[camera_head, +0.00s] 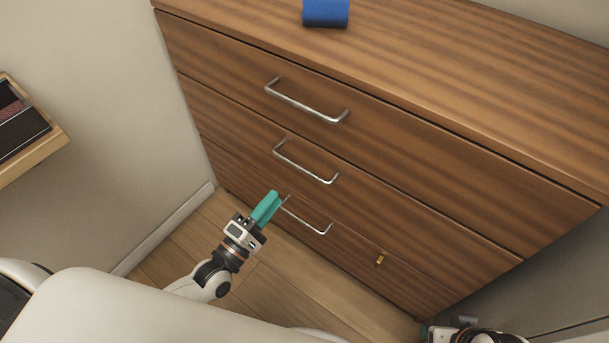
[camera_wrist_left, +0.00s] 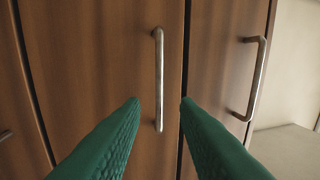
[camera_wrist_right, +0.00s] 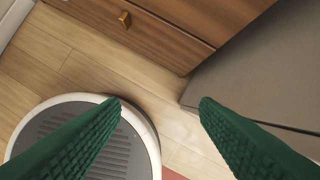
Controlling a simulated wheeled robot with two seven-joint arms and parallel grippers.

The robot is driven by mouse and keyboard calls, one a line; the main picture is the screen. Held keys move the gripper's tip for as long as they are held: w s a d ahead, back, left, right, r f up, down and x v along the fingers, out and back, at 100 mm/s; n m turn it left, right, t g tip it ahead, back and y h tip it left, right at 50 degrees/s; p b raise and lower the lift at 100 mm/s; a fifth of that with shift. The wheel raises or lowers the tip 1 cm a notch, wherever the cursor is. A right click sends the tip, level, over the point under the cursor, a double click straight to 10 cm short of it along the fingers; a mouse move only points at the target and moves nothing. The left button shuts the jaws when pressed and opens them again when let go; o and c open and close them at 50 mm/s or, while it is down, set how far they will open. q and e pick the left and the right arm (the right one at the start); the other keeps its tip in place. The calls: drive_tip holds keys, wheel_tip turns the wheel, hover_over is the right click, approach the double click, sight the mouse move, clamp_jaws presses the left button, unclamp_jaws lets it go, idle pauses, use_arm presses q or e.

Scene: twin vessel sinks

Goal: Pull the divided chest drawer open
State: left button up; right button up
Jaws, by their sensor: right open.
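The wooden chest (camera_head: 420,215) has three stacked drawers with bar handles, all closed flush. They are the top handle (camera_head: 305,103), middle handle (camera_head: 305,162) and bottom handle (camera_head: 308,217). I cannot tell which drawer is divided inside. My left gripper (camera_head: 272,202) is in front of the lower drawers, close to the bottom handle in the head view. In the left wrist view its fingers (camera_wrist_left: 160,101) are apart and empty, with a handle (camera_wrist_left: 158,75) beyond the gap. My right gripper (camera_wrist_right: 160,104) is open and empty, pointing at the floor; it barely shows in the head view.
A blue object (camera_head: 326,12) sits on the chest top. A small brass fitting (camera_head: 380,260) is on the bottom drawer, also in the right wrist view (camera_wrist_right: 124,17). A wooden tray (camera_head: 40,150) juts in at the left. Bare wooden floor (camera_head: 165,245) lies before the chest.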

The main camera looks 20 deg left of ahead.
sight(299, 166)
use_arm(q)
drive_tip(key=b+x, duration=0.1)
drive_tip(key=x, duration=1)
drive_tip(key=shift+w+f, duration=0.1)
drive_tip(key=shift+f, duration=0.05)
use_arm(e)
drive_tip(key=w+t, duration=0.1)
drive_tip(key=w+a+t, duration=0.1)
drive_tip(key=w, duration=0.1)
drive_tip(key=w+r+t, duration=0.1)
drive_tip(key=w, duration=0.1)
drive_tip(key=shift+a+y, duration=0.3)
drive_tip(key=shift+y, duration=0.1)
use_arm(q)
clamp_jaws()
